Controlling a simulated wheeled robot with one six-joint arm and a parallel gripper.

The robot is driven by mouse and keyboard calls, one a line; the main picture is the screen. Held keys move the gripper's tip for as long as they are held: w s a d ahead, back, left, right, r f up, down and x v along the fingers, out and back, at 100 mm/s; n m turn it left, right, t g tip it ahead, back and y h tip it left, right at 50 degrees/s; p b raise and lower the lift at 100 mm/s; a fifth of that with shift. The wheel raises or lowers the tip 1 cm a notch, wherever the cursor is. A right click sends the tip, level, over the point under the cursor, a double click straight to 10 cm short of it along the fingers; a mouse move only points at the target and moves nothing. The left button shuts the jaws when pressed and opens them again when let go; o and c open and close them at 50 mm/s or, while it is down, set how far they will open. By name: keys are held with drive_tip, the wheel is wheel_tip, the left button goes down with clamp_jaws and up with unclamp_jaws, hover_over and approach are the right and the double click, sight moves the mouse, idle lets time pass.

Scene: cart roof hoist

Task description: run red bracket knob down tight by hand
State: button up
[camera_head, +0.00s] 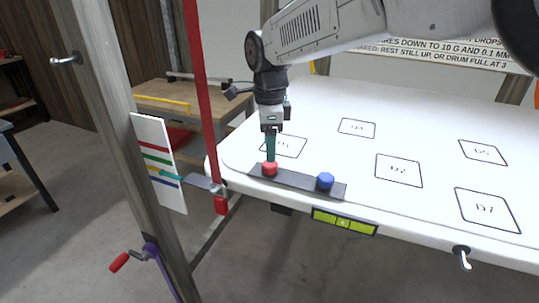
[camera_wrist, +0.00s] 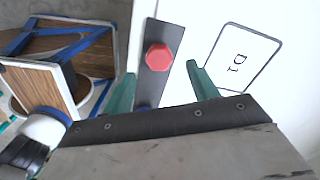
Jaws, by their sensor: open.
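The red knob (camera_head: 269,169) sits at the left end of a dark flat bracket (camera_head: 297,180) along the near edge of the white panel. A blue knob (camera_head: 325,181) sits toward the bracket's right end. My gripper (camera_head: 270,157) points down just above the red knob. In the wrist view my gripper (camera_wrist: 161,74) is open, with one green finger on each side and nothing between the tips. The red hexagonal knob (camera_wrist: 159,57) lies slightly beyond the line of the fingertips. I cannot tell whether the fingers touch it. Only a sliver of the blue knob (camera_wrist: 143,106) shows there.
A white panel (camera_head: 346,152) with marked squares spreads to the right and is clear. A red upright (camera_head: 203,90) and a grey post (camera_head: 128,130) stand close on the left, with a striped board (camera_head: 158,162). A green-yellow level (camera_head: 343,221) is on the panel's front edge.

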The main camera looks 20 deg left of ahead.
drive_tip(key=shift+r, duration=1.5)
drive_tip(key=shift+s+d+f+n, duration=0.1)
drive_tip(key=shift+f+n, duration=0.15)
drive_tip(key=shift+n, duration=0.95)
drive_tip(key=s+d+f+n, duration=0.1)
drive_tip(key=n, duration=0.1)
drive_tip(key=s+d+f+n, duration=0.1)
drive_tip(key=d+n, duration=0.1)
drive_tip(key=shift+s+d+f+g+h, duration=0.1)
drive_tip(key=shift+s+g+h, duration=0.1)
drive_tip(key=shift+g+h, duration=0.1)
drive_tip(key=s+d+r+n, duration=0.2)
drive_tip(key=s+d+n, duration=0.2)
drive_tip(key=d, duration=0.7)
drive_tip(key=s+d+r+n, duration=0.1)
drive_tip(key=s+d+n, duration=0.3)
drive_tip(key=d, duration=0.8)
drive_tip(key=s+d+m+t, duration=0.1)
drive_tip(key=s+d+t, duration=0.1)
drive_tip(key=s+d, duration=1.3)
drive_tip(key=shift+s+d+f, duration=0.25)
drive_tip(key=shift+s+d, duration=0.15)
drive_tip(key=shift+d, duration=1.35)
